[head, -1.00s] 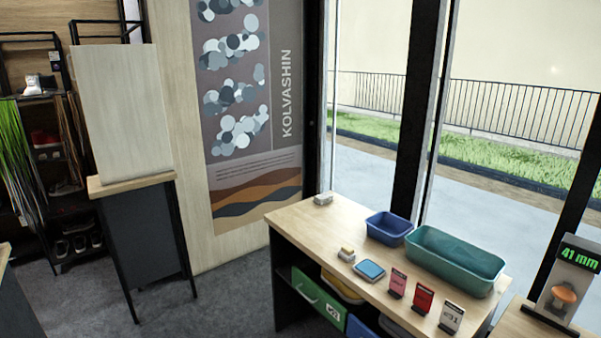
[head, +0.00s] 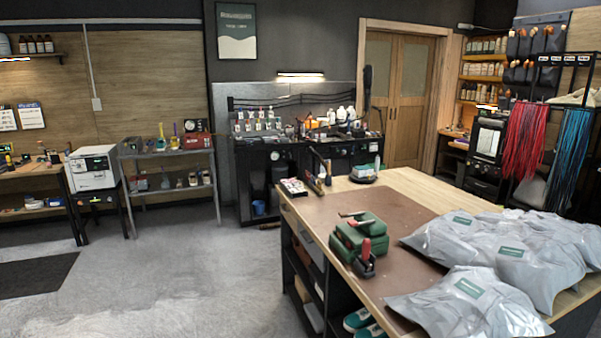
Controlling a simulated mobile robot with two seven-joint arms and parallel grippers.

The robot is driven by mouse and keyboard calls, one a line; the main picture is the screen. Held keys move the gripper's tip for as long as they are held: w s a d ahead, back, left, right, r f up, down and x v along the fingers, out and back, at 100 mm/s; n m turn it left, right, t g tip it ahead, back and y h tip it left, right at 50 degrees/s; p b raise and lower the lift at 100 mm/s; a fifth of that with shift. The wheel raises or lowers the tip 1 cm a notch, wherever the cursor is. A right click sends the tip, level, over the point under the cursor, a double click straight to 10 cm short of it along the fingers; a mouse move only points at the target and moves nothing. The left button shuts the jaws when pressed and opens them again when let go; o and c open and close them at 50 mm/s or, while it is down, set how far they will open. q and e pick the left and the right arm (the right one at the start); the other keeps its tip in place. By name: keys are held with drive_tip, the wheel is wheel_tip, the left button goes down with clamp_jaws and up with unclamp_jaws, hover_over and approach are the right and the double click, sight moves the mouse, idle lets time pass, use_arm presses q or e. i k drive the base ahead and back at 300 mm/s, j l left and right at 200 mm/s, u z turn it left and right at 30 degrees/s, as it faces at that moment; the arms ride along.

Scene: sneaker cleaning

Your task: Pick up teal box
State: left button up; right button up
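I see no teal box in the head view now. A dark green device with red-handled parts (head: 359,236) stands on the brown mat of the wooden workbench. Teal shoes (head: 359,320) sit on a low shelf under this bench, partly cut off by the bottom edge. Neither of my grippers is in view.
Grey plastic bags with green labels (head: 463,305) cover the right of the workbench (head: 405,180). A black counter with tools (head: 300,150) stands at the back wall, and a grey metal shelf (head: 168,150) is left of it.

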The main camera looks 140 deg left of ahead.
sight(359, 172)
drive_tip(key=u, duration=4.25)
drive_tip(key=i+j+u, duration=0.55)
drive_tip(key=i, duration=0.25)
drive_tip(key=i+j+u, duration=0.25)
drive_tip(key=i, duration=0.15)
drive_tip(key=i+u, duration=0.3)
drive_tip(key=i, duration=3.4)
drive_tip(key=i+z, duration=0.25)
drive_tip(key=i, duration=0.5)
drive_tip(key=i+z, duration=0.25)
drive_tip(key=i, duration=0.55)
